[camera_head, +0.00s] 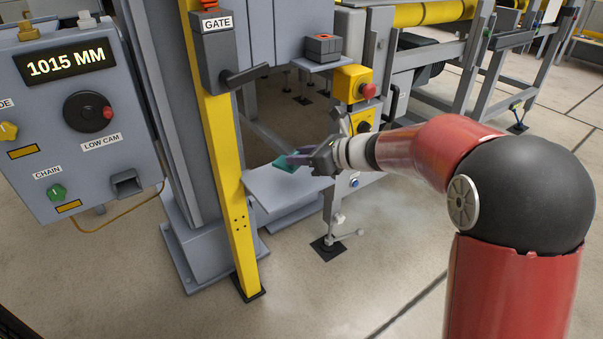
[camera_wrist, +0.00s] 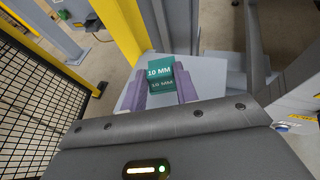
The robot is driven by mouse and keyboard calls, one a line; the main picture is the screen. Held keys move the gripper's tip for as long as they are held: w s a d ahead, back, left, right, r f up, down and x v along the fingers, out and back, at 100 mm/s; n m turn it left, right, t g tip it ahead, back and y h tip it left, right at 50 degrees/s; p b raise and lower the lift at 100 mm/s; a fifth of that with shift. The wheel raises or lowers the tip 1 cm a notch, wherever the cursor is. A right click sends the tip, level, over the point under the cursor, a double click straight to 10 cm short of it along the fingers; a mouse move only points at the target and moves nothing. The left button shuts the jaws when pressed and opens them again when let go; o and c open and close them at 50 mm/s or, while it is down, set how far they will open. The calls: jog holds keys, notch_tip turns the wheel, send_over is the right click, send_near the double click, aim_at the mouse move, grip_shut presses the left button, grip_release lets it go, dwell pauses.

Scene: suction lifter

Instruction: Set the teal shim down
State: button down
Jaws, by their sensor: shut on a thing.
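The teal shim (camera_wrist: 160,75), a block marked "10 MM", sits between the two purple fingers of my gripper (camera_wrist: 160,92) in the wrist view. My gripper (camera_head: 297,158) is shut on it. In the head view the teal shim (camera_head: 285,162) shows at the fingertips, over a light grey shelf plate (camera_head: 268,194) beside the yellow post. I cannot tell whether the shim touches the plate or hangs just above it. The plate also shows behind the shim in the wrist view (camera_wrist: 208,72).
A yellow post (camera_head: 226,170) with a grey gate lever (camera_head: 245,76) stands left of the plate. A control panel (camera_head: 85,115) reads 1015 MM. A yellow box with a red button (camera_head: 369,91) is above my wrist. A black mesh fence (camera_wrist: 35,100) is at left in the wrist view.

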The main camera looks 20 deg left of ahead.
jog(key=shift+f, duration=2.3)
jog(key=c, duration=1.1)
grip_release()
jog(key=shift+b, duration=0.3)
jog(key=v, duration=1.2)
jog(key=shift+d, duration=0.1)
